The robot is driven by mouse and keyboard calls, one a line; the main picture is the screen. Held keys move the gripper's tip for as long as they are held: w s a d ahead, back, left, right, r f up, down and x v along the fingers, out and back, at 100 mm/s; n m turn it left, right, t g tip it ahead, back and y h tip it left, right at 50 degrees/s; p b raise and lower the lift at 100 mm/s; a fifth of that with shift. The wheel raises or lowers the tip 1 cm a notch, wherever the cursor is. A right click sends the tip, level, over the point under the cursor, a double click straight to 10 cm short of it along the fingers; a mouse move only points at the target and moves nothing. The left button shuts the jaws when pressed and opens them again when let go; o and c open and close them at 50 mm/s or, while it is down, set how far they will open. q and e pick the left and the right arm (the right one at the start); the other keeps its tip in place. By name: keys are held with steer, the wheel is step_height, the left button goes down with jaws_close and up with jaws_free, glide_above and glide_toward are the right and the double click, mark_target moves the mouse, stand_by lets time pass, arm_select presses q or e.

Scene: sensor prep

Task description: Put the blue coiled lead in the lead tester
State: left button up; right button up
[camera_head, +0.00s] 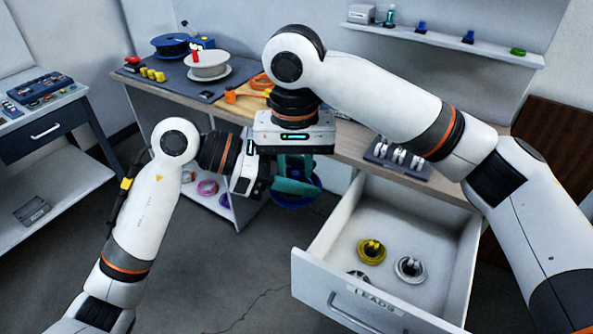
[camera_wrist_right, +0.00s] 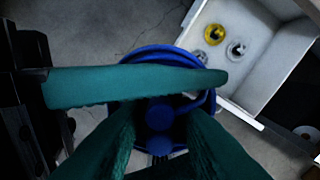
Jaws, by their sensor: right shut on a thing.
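The blue coiled lead (camera_head: 298,203) hangs below my right gripper (camera_head: 292,168), which is shut on it, in the air left of the open drawer. In the right wrist view the lead (camera_wrist_right: 158,118) shows as a blue ring with blue plugs in the middle, between the right gripper's teal fingers. My left gripper (camera_head: 284,187) comes in from the left at the lead. One of its teal fingers (camera_wrist_right: 140,86) crosses over the ring in the wrist view; its other finger is hidden, so its opening is unclear. A dark blue device (camera_head: 40,87) on the left side table may be the lead tester.
The open drawer (camera_head: 325,275), labelled LEADS, holds a yellow lead (camera_head: 371,251), a grey lead (camera_head: 410,268) and a partly hidden dark one. The workbench (camera_head: 348,137) behind carries spools (camera_head: 208,65) and small parts. A wall shelf (camera_head: 440,38) is at upper right. Floor shows between the tables.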

arm_select(q)
steer(key=c, duration=0.9)
steer(key=shift+s, duration=0.1)
arm_select(e)
steer(key=o, duration=1.1)
steer(key=shift+w, duration=0.1)
